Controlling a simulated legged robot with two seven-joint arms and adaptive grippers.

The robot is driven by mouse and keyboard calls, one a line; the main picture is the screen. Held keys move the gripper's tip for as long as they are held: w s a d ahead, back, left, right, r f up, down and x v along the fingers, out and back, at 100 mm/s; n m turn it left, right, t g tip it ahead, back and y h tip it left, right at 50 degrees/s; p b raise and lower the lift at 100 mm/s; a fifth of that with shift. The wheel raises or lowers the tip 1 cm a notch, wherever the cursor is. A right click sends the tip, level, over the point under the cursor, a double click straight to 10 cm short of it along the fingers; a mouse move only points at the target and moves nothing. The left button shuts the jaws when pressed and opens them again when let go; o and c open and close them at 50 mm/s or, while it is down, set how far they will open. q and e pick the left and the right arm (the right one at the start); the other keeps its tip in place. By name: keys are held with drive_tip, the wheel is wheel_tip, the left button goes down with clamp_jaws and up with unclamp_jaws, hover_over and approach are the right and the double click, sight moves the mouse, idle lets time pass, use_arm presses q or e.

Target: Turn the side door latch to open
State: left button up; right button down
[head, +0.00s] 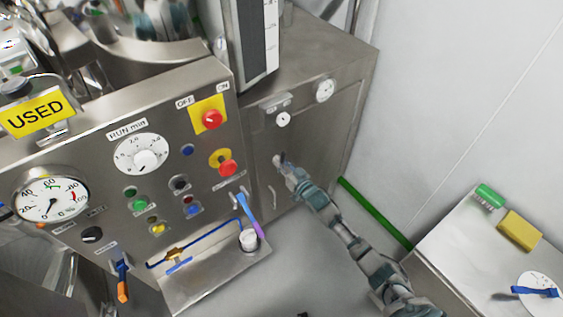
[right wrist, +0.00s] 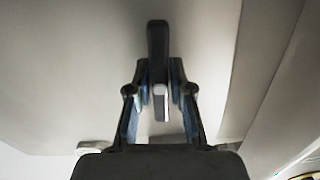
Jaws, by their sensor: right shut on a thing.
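The side door (head: 316,146) is a grey steel panel on the side of the machine cabinet, and it looks closed. My right gripper (head: 281,163) reaches in from the lower right to the latch on this door. In the right wrist view the latch (right wrist: 157,40) is a dark upright handle with a paler piece at its lower end. My right gripper (right wrist: 160,92) is shut on it, one finger on each side. The gripper hides much of the latch in the head view. My left gripper is not in view.
The control panel (head: 108,157) with knobs and buttons stands left of the door. A steel ledge (head: 205,287) with a white cup (head: 249,240) juts out below it. A side table (head: 463,262) with a yellow sponge (head: 520,231) stands at the right.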

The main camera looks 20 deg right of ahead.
drive_tip(key=shift+s+f+n, duration=0.1)
drive_tip(key=shift+f+n, duration=0.25)
drive_tip(key=shift+n, duration=0.65)
drive_tip(key=c, duration=1.1)
unclamp_jaws()
drive_tip(key=shift+o, duration=0.3)
drive_tip(key=shift+r, duration=0.15)
drive_tip(key=v, duration=1.1)
drive_tip(key=shift+s+d, duration=0.2)
drive_tip(key=shift+s, duration=0.15)
